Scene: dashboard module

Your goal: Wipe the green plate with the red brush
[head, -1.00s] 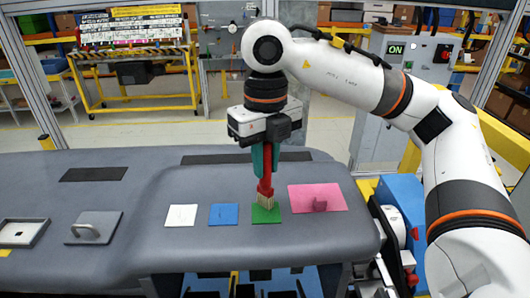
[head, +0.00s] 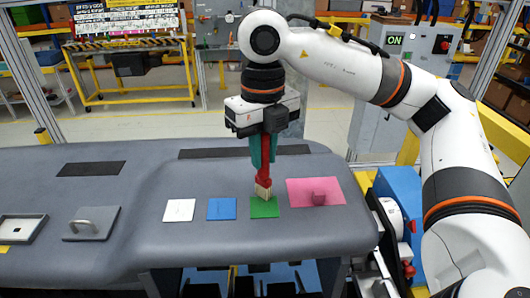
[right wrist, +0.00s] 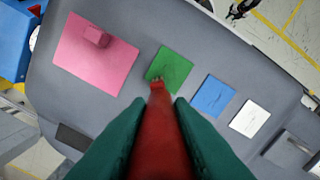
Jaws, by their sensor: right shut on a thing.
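The green plate (head: 265,209) lies flat on the grey dashboard top, between the blue plate and the pink plate. It also shows in the right wrist view (right wrist: 172,66). My right gripper (head: 264,160) is shut on the red brush (head: 264,178) and holds it slightly tilted, bristles down. The pale bristles are at the far edge of the green plate; I cannot tell whether they touch it. In the right wrist view, the brush (right wrist: 158,130) runs between the green fingers. A small dark claw-like part at that view's top edge may be my left gripper (right wrist: 240,9); its state is unclear.
The pink plate (head: 300,190) with a small pink block lies to the right. The blue plate (head: 221,209) and white plate (head: 179,210) lie to the left. Farther left are a grey plate with a handle (head: 91,224) and a framed tray (head: 20,229).

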